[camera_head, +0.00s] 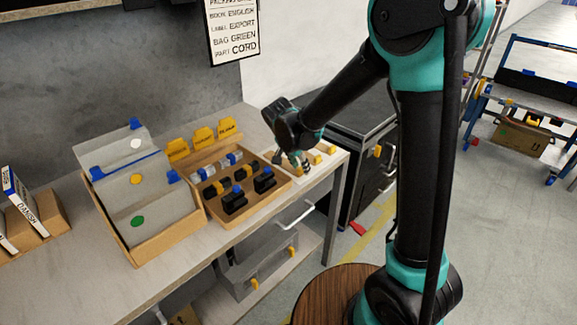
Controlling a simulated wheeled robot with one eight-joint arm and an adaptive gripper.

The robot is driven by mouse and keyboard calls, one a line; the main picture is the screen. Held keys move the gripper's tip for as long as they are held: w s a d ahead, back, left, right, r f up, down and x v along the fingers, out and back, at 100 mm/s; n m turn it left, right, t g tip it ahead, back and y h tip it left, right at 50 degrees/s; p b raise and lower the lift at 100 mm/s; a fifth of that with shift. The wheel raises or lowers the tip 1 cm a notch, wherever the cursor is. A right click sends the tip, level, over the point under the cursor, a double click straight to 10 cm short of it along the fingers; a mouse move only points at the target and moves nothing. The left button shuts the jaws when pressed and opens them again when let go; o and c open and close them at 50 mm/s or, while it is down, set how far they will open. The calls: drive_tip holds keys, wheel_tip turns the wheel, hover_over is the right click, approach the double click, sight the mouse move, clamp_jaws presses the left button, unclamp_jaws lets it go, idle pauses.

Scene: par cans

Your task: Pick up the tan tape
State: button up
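My gripper (300,166) points down at the right end of the workbench, over a pale mat or board (325,167). It is small in the view, and I cannot tell whether its fingers are open or holding anything. Small yellow-tan pieces lie on the pale board close to the gripper, one right of the fingers (317,159) and one at its far right edge (331,150). I cannot tell which of them, if any, is the tan tape. The wrist hides part of the board behind it.
Left of the gripper is a wooden tray (217,222) with black, grey and blue-ended items and yellow cards behind it. Further left stands an open box (152,249) with grey sheets and coloured dots. A dark cabinet (345,150) stands beyond the workbench (85,262).

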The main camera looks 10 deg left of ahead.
drive_tip(key=shift+f, duration=0.15)
clamp_jaws()
idle(0.4)
